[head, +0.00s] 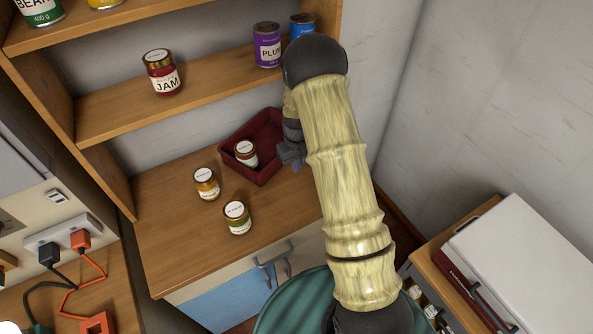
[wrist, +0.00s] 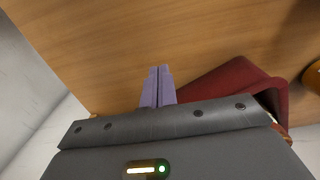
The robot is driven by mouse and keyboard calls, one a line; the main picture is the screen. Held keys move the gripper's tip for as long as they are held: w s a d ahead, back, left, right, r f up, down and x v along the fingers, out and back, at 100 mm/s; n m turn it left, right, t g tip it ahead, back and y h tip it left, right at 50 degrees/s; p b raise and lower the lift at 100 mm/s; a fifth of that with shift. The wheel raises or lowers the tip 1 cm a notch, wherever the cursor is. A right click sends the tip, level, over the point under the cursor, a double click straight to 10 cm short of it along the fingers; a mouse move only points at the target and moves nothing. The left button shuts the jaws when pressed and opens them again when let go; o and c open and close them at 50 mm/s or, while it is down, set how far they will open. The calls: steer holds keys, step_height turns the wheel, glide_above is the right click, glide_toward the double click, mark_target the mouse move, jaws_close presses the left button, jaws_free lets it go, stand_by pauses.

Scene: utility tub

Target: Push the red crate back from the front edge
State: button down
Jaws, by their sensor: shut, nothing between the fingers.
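The red crate (head: 232,139) stands on the wooden counter toward the back, below the shelf, turned at an angle, with a jar (head: 246,153) in it. My gripper (head: 292,163) is at the crate's right front side in the head view. In the wrist view the two purple fingers (wrist: 158,84) are together with nothing between them, over bare wood. The crate (wrist: 225,82) shows just right of the fingers there, partly hidden by my gripper's body. I cannot tell whether the fingers touch it. My arm hides part of the counter to the right.
The shelf above holds a jam jar (head: 162,75) and a purple tin (head: 267,46). The counter's left front is clear.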

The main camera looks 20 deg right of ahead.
step_height(320, 180, up, 7)
steer(key=b, duration=0.1)
steer(key=shift+w+r, duration=0.2)
steer(key=shift+w, duration=0.05)
steer(key=shift+a, duration=0.1)
